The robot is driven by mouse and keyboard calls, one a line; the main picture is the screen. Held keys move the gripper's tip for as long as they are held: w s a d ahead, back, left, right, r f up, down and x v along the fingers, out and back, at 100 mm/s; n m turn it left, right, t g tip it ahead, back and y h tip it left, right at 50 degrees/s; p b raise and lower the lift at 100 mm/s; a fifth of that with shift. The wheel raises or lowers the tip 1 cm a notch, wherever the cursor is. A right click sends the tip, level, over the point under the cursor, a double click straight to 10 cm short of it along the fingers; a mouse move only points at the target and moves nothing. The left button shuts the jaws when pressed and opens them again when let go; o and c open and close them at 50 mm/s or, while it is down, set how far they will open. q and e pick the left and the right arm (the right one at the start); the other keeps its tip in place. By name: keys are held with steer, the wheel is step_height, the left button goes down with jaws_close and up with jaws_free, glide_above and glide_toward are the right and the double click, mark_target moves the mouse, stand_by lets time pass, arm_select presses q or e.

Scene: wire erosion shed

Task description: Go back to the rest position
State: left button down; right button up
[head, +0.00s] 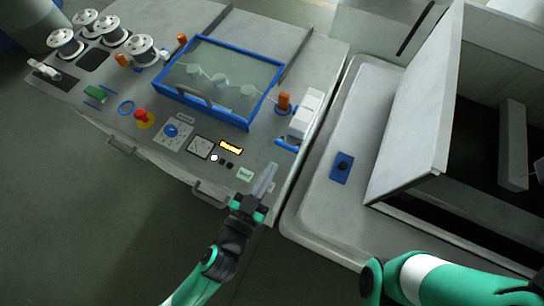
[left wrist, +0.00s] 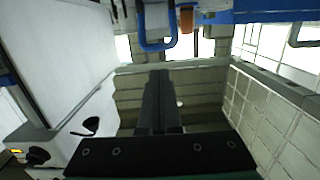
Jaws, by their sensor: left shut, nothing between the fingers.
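My left gripper (head: 270,170) is at the front edge of the grey control bench (head: 255,45), near its front right corner. Its fingers are together and empty. In the left wrist view the closed dark fingers (left wrist: 160,78) point away from the camera with nothing between them. My left arm reaches up to it from the bottom of the head view. Part of my green and white right arm (head: 440,280) shows at the bottom right; its gripper is not in view.
Floor at left is clear.

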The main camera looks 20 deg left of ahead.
arm_select(q)
steer(key=shift+s+a+r, duration=0.1)
steer(key=shift+s+r, duration=0.05)
steer(key=shift+s, duration=0.7)
steer(key=shift+w, duration=0.1)
